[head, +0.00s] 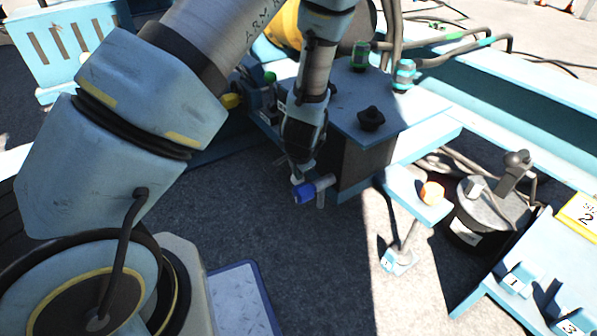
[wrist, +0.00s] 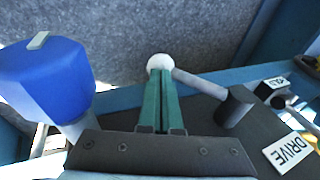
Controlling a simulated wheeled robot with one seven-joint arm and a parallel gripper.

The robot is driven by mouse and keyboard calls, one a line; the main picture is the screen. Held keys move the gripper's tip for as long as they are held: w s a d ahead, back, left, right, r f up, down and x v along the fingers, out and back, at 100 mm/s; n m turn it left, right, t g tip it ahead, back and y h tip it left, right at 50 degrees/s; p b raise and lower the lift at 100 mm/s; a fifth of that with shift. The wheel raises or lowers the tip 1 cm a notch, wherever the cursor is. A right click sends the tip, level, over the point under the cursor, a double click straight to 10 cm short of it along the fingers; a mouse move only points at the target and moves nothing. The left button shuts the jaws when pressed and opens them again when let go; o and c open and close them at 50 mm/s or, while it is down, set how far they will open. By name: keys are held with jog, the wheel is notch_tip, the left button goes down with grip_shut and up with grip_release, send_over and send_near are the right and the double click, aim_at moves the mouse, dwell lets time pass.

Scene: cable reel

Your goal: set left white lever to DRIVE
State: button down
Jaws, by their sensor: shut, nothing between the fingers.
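The white lever shows in the wrist view as a white ball knob (wrist: 159,62) on a grey rod (wrist: 200,84), which runs right to a dark pivot (wrist: 235,106). The DRIVE label (wrist: 289,151) is at the lower right, beyond the pivot. My gripper (wrist: 160,76) is shut and empty, its green fingertips right at the ball's near edge. I cannot tell whether they touch it. In the head view, my gripper (head: 299,170) is low at the front left of the blue machine; the lever is hard to make out there.
A blue knob (wrist: 45,80) stands close left of my fingers; it also shows in the head view (head: 304,193). A second small label (wrist: 277,82), not clearly readable, is right of the pivot. A dark knob (head: 371,118) sits on the machine top. Open pavement (head: 290,265) lies in front.

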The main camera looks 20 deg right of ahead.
jog(key=shift+a+p+x, duration=0.25)
jog(key=shift+p+x, duration=0.2)
jog(key=shift+x, duration=0.75)
jog(key=shift+w+f+t, duration=0.45)
jog(key=shift+t, duration=0.25)
jog(key=w+a+f+t, duration=0.2)
jog(key=w+t, duration=0.2)
jog(key=w, duration=0.5)
jog(key=shift+f+m+y, duration=0.2)
jog(key=shift+m+y, duration=0.1)
jog(key=shift+y, duration=0.1)
jog(key=shift+w, duration=0.2)
jog(key=shift+s+r, duration=0.1)
